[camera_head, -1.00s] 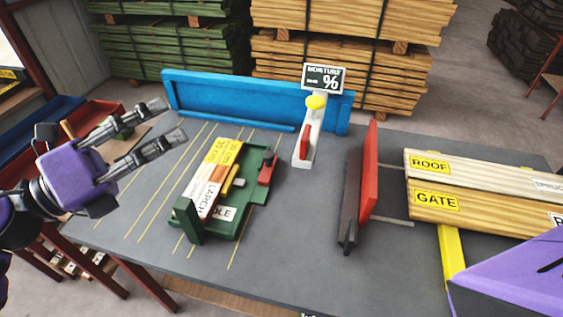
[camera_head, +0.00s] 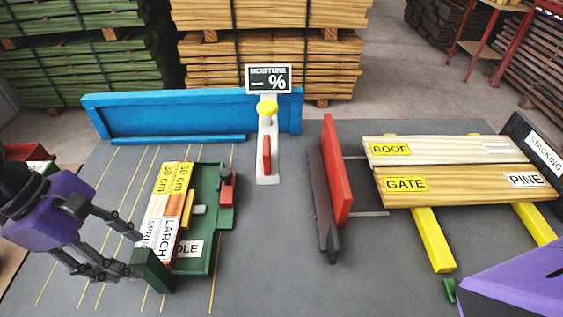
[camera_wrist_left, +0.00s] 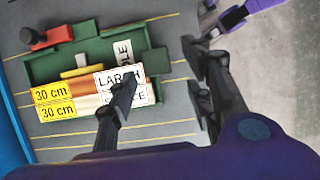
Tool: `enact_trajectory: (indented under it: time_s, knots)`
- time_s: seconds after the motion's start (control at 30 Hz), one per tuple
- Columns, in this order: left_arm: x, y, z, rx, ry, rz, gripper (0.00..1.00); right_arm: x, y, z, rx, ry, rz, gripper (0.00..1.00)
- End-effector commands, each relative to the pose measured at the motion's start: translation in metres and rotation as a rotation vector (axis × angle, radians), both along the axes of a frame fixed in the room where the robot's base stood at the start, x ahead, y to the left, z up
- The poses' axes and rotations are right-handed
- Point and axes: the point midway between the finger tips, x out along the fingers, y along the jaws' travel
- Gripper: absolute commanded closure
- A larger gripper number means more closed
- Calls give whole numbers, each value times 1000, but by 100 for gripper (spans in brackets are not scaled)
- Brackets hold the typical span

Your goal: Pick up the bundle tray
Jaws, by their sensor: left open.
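The bundle tray (camera_head: 225,205) is a green tray on the grey table, left of the middle, holding boards labelled LARCH, SPRUCE and 30 cm. It also shows in the left wrist view (camera_wrist_left: 140,38). A raised green block (camera_head: 152,271) stands at its near end. My left gripper (camera_head: 137,253) is open at this near end. In the left wrist view its fingers (camera_wrist_left: 163,104) are spread, one over the boards' labelled ends and the other past the tray's end. I cannot tell whether either touches the tray.
A blue fence (camera_head: 190,115) runs along the back. A moisture meter stand (camera_head: 267,145) stands behind the tray, to its right. A red upright plate (camera_head: 337,170) is further right, then boards labelled ROOF and GATE (camera_head: 450,165) on yellow bars. Bare table lies between tray and plate.

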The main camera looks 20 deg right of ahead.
Motion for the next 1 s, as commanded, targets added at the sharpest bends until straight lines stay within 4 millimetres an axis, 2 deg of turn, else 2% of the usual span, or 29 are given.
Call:
enact_trajectory:
  time_s: [0.2, 0.3, 0.6, 0.93, 1.0]
  knots:
    - [-7, -20, -23, -4, 1, -1, 53, 7, 3, 9, 7, -14, -2, 100]
    - [-8, -24, -35, -4, 1, 1, 53, 7, 4, 10, 8, -16, -4, 100]
    - [-9, -25, -42, -2, -1, 2, 53, 6, 4, 9, 9, -15, -4, 100]
    - [-8, -25, -41, -2, -1, 2, 95, 6, 4, 10, 9, -14, -5, 100]
    - [-8, -25, -41, -2, -1, 2, 100, 6, 4, 10, 9, -15, -4, 100]
